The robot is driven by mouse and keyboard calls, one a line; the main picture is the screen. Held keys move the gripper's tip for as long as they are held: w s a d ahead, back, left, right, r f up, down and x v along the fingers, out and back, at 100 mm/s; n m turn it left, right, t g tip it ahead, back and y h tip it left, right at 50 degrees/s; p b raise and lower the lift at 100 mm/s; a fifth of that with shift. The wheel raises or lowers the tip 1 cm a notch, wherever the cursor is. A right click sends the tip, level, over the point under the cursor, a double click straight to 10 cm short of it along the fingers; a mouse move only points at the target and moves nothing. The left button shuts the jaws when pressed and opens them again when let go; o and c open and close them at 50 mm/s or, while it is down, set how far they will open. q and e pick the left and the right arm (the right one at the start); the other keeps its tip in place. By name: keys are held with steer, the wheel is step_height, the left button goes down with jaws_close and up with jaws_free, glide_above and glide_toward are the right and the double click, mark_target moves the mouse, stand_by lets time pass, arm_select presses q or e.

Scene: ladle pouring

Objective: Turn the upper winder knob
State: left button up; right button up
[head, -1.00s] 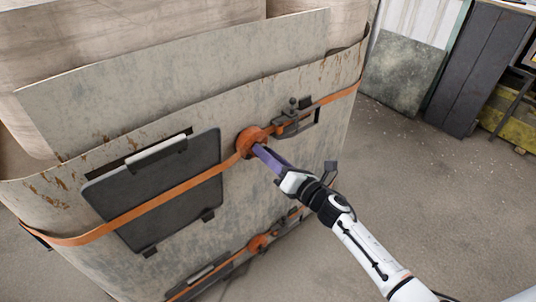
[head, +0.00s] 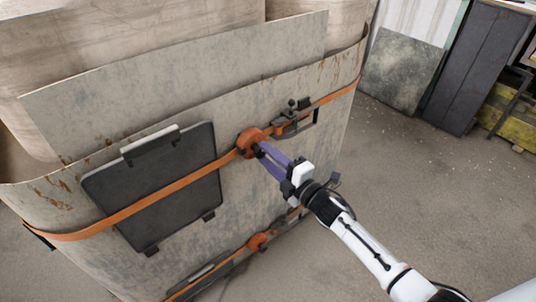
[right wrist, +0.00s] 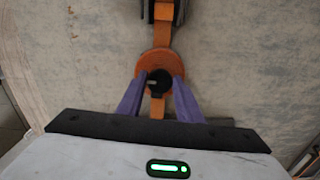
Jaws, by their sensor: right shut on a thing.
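The upper winder (head: 248,138) is an orange disc on the upper orange strap, on the front of the large grey, rust-stained wrapped load. Its dark centre knob (right wrist: 159,82) shows in the right wrist view, over the lower part of the orange disc (right wrist: 157,60). My right gripper (head: 260,152) has purple fingers that reach in from the lower right. In the right wrist view the fingertips (right wrist: 158,81) stand on either side of the dark knob, shut on it. My left gripper is in neither current view.
A lower orange winder (head: 257,242) sits on a second strap below. A dark clipboard-like panel (head: 155,187) is left of the upper winder, and a dark latch (head: 292,120) is to its right. The concrete floor (head: 420,180) at right is bare.

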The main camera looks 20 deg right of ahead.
steer(key=m, duration=0.3)
steer(key=shift+f+m+p, duration=0.1)
steer(key=shift+m+p, duration=0.2)
steer(key=shift+p, duration=0.1)
steer(key=m, duration=0.3)
steer(key=shift+m+p, duration=0.3)
steer(key=shift+p, duration=0.05)
steer(key=m, duration=0.3)
steer(key=shift+a+f+m+p, duration=0.1)
steer(key=shift+m+p, duration=0.2)
steer(key=shift+m, duration=0.1)
steer(key=shift+s+f+m, duration=0.1)
steer(key=shift+m, duration=2)
steer(key=shift+a, duration=0.1)
steer(key=o, duration=1)
